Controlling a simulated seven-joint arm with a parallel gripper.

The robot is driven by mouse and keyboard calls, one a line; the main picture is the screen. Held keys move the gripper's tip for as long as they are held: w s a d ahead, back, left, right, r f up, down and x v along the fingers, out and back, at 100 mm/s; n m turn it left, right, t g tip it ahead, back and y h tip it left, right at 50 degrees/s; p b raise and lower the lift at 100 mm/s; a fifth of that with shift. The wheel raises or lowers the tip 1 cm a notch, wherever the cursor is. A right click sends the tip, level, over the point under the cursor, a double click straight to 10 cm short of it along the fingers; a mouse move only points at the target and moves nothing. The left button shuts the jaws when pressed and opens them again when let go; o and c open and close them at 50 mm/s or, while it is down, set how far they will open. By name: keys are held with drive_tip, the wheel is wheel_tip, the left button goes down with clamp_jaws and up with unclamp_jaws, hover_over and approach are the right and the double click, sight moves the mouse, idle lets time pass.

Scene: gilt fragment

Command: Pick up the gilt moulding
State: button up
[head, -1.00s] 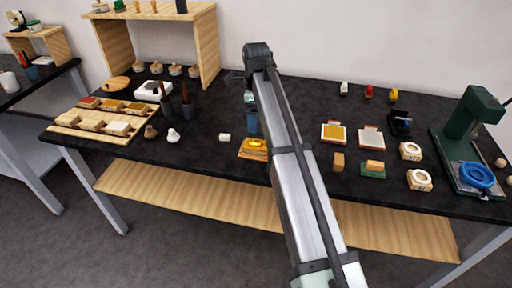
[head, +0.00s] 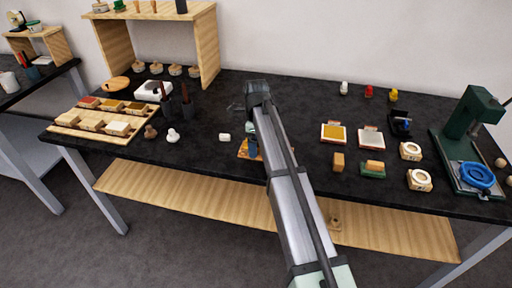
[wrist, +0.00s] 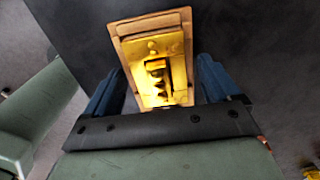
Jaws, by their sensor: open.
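The gilt moulding (wrist: 158,62) is a shiny gold piece with a dark recess. It lies on a light wooden board (wrist: 118,28) on the black bench. My gripper (wrist: 160,66) is open, with one blue finger at each side of the moulding in the wrist view. I cannot tell whether the fingers touch it. In the head view my gripper (head: 253,148) is over the board (head: 242,150) and hides most or all of the moulding.
A small white block (head: 224,137) lies just left of the board. A gilded tile (head: 333,133) and a green press (head: 470,130) stand to the right. A wooden tray (head: 72,128) of blocks is at the left.

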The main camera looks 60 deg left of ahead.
drive_tip(key=c, duration=1.2)
drive_tip(key=shift+o, duration=0.2)
